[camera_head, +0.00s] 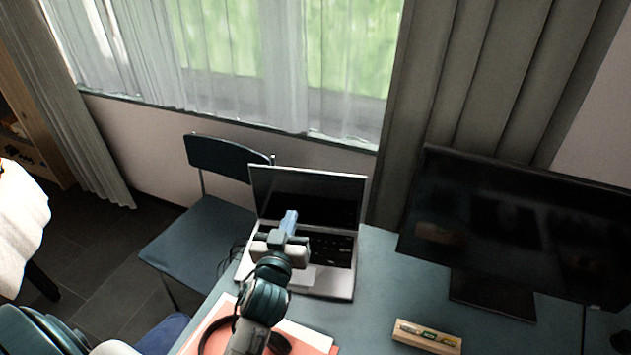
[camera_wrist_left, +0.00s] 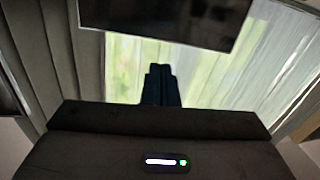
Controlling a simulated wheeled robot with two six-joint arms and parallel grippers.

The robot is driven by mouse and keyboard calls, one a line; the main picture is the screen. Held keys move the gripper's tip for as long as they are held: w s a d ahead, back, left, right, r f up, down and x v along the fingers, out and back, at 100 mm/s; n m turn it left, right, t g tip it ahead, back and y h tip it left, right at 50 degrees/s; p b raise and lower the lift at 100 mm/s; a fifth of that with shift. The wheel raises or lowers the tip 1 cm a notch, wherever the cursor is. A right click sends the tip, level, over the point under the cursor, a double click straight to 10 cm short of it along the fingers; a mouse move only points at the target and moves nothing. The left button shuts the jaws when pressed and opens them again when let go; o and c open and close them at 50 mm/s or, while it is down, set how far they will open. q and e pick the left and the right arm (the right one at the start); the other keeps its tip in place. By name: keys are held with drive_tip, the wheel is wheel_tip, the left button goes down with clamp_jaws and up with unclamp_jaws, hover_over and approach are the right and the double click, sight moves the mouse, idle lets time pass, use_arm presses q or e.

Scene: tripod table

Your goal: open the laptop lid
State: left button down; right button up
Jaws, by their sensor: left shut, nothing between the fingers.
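The laptop's lid (camera_head: 308,195) stands raised, with its dark screen facing me, above the silver base and black keyboard (camera_head: 330,250). My left gripper (camera_head: 291,218) is shut and empty. In the head view it overlaps the keyboard and the lower part of the lid; I cannot tell whether it touches either. In the left wrist view, the shut fingers (camera_wrist_left: 160,75) show as a dark shape, and a dark panel at the top (camera_wrist_left: 160,15) appears to be the lid. My arm hides the left part of the keyboard. My right gripper is not in view.
A large monitor (camera_head: 520,235) stands on the table (camera_head: 375,290) at the right. A small wooden tray (camera_head: 427,337) lies at the front. Dark headphones (camera_head: 214,335) rest on an orange folder (camera_head: 310,338) beside my arm. A chair (camera_head: 205,240) stands behind left.

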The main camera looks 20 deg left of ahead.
use_arm(q)
drive_tip(key=m+p, duration=0.1)
drive_tip(key=p, duration=0.1)
approach(303, 172)
drive_tip(key=p+x, duration=0.2)
drive_tip(key=x, duration=0.3)
drive_tip(key=shift+w+r, duration=0.2)
drive_tip(key=shift+w, duration=0.1)
drive_tip(key=shift+w+a+f+p, duration=0.15)
drive_tip(key=shift+w+p, duration=0.15)
drive_tip(key=shift+w, duration=0.35)
